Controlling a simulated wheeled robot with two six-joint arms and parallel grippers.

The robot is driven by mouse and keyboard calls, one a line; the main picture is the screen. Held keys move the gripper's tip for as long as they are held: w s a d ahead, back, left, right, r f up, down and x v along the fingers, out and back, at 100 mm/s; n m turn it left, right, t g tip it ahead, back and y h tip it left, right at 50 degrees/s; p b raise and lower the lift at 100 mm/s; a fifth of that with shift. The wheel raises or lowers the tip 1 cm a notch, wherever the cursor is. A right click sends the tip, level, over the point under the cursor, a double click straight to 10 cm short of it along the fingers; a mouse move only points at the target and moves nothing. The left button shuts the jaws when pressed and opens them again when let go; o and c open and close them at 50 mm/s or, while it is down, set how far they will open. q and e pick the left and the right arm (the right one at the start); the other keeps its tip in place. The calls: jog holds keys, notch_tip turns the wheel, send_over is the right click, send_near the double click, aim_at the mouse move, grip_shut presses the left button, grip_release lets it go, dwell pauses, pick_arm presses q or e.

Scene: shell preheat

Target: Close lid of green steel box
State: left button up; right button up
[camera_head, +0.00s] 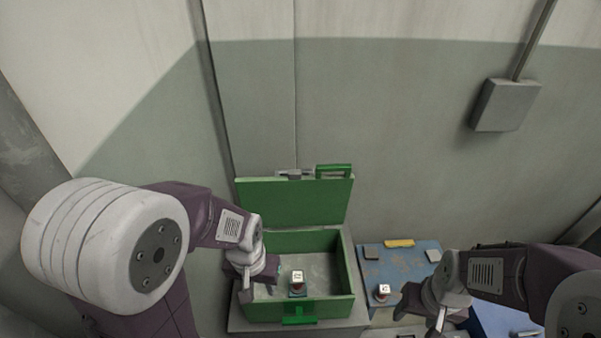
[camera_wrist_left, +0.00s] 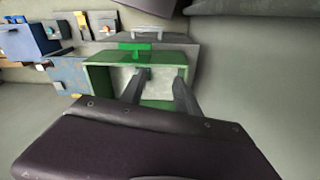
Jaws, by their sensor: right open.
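The green steel box (camera_head: 331,309) stands on a grey stand at the middle of the head view, with its lid (camera_head: 293,204) raised upright at the back. The lid has a green handle and a grey latch on its top edge. A small white-topped item (camera_head: 297,279) is inside the box. My left gripper (camera_head: 259,289) is over the left side of the box's opening. In the left wrist view its fingers (camera_wrist_left: 160,78) are apart with nothing seen between them, over the box (camera_wrist_left: 98,76). My right gripper (camera_head: 437,318) is open, right of the box, partly hidden by its own wrist.
A worn blue surface (camera_head: 372,271) right of the box bears a second white-topped item (camera_head: 382,291), a yellow piece (camera_head: 399,243) and small grey blocks. The wall rises close behind the lid. A grey wall box (camera_head: 506,105) hangs at upper right.

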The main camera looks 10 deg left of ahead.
pick_arm(q)
jog(key=shift+n+t, duration=0.7)
jog(key=w+r, duration=0.2)
jog(key=w, duration=0.1)
jog(key=w+r, duration=0.1)
jog(key=w, duration=0.1)
jog(key=w+r, duration=0.2)
jog(key=w, duration=0.1)
jog(key=shift+w+a+r+p, duration=0.3)
jog(key=shift+a, duration=0.05)
grip_shut()
jog(key=w+r+n+t+y+p, duration=0.15)
jog(key=w+r+p, duration=0.25)
jog(key=w+r, duration=0.65)
jog(key=w+r+t+p, duration=0.2)
jog(key=w+r+p, duration=0.35)
jog(key=w, duration=0.75)
jog(key=shift+m+g, duration=0.25)
jog(key=shift+g, duration=0.1)
jog(key=p+x, duration=0.1)
jog(key=x, duration=1)
jog(key=shift+s+d+f+p, duration=0.15)
jog(key=shift+p, duration=0.2)
jog(key=s, duration=0.2)
jog(key=s+d, duration=0.1)
jog(key=s, duration=0.1)
jog(key=shift+d, duration=0.15)
jog(key=shift+f, duration=0.15)
jog(key=shift+w, duration=0.1)
